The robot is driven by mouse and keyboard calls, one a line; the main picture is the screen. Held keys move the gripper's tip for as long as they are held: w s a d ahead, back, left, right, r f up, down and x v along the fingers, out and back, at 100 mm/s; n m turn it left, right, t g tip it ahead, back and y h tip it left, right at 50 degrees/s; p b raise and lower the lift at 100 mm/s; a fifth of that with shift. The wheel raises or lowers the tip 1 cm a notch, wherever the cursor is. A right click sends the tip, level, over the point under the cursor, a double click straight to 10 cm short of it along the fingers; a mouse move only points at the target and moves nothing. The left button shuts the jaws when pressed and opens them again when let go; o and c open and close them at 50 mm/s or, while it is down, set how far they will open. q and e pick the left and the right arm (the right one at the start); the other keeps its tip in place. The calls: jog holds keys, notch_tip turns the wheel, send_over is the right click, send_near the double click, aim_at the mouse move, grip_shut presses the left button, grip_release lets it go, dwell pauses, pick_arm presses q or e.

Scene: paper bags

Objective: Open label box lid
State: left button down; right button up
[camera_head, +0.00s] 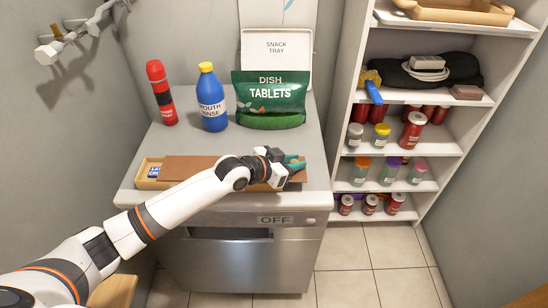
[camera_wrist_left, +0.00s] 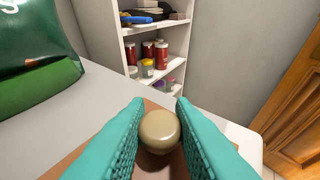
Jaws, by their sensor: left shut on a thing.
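The label box (camera_head: 148,184) is a low tan box on the grey-white counter top, at its front. Its brown lid (camera_head: 190,167) lies over most of it, and the box's left end is uncovered, showing a blue label (camera_head: 154,172) inside. The lid's right part is partly hidden by my left arm. My left gripper (camera_head: 296,163) is at the lid's right end. In the left wrist view, its teal fingers (camera_wrist_left: 158,125) are shut on a round beige knob (camera_wrist_left: 159,131), with the brown lid (camera_wrist_left: 95,145) below. My right gripper is not in view.
A shelf (camera_head: 443,100) with jars is at the right. The counter's right edge is close to my gripper.

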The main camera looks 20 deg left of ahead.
pick_arm(q)
jog(key=w+d, duration=0.3)
jog(key=d, duration=1)
jog(key=shift+w+d, duration=0.25)
jog(key=shift+w, duration=0.15)
jog(key=c, duration=1.3)
grip_release()
jog(key=shift+a, duration=0.1)
jog(key=v, duration=1.2)
